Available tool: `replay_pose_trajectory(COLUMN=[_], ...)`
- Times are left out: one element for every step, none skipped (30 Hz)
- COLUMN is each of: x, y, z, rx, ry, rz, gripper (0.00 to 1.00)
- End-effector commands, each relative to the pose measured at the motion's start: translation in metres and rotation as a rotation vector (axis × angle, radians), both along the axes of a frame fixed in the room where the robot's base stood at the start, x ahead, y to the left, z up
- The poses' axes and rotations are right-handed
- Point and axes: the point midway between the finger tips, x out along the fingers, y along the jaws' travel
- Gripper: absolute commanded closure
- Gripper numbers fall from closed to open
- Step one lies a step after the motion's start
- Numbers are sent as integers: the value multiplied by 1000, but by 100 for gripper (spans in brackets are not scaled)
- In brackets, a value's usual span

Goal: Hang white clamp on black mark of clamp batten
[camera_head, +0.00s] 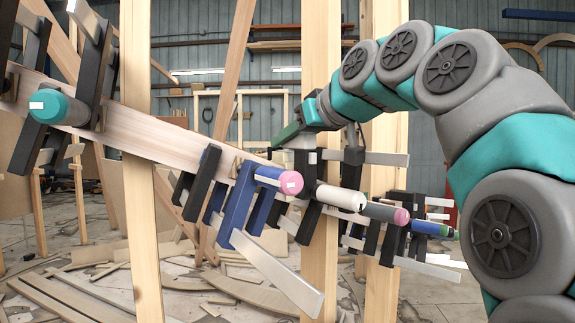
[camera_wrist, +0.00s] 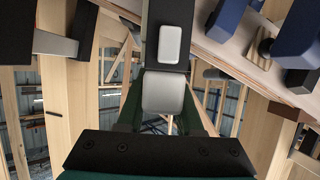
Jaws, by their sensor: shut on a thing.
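A clamp with a black body (camera_head: 306,178) and a white handle (camera_head: 339,197) is at the middle right of the head view, close to the wooden batten. My gripper (camera_head: 290,134) is at the top of this clamp, shut on it. In the wrist view, the clamp's black body (camera_wrist: 168,14) with a white patch runs between my gripper's green fingers (camera_wrist: 162,112). The batten (camera_head: 165,135) slopes down from upper left; it also shows in the wrist view (camera_wrist: 225,52). I cannot tell whether the clamp touches the batten. I cannot make out a black mark.
A blue clamp with a pink handle (camera_head: 280,180) hangs just left of the white clamp. A black clamp with a teal handle (camera_head: 58,107) is at far left. Several more clamps crowd the right, including a pink-ended one (camera_head: 385,212). Wooden posts (camera_head: 141,200) stand nearby; planks litter the floor.

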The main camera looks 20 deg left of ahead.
Motion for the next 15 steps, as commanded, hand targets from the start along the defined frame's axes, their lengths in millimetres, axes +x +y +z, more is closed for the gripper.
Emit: replay_pose_trajectory(x=[0, 0, 0, 0, 0, 0, 0, 0, 0, 0, 0, 0, 0, 0, 0], y=[0, 0, 0, 0, 0, 0, 0, 0, 0, 0, 0, 0, 0, 0, 0], z=[0, 0, 0, 0, 0, 0, 0, 0, 0, 0, 0, 0, 0, 0, 0], rx=[0, 0, 0, 0, 0, 0, 0, 0, 0, 0, 0, 0, 0, 0, 0], ry=[0, 0, 0, 0, 0, 0, 0, 0, 0, 0, 0, 0, 0, 0, 0], rz=[0, 0, 0, 0, 0, 0, 0, 0, 0, 0, 0, 0, 0, 0, 0], gripper=[90, 93, 98, 100, 100, 100, 100, 100, 100, 100, 100, 100, 100, 100, 100])
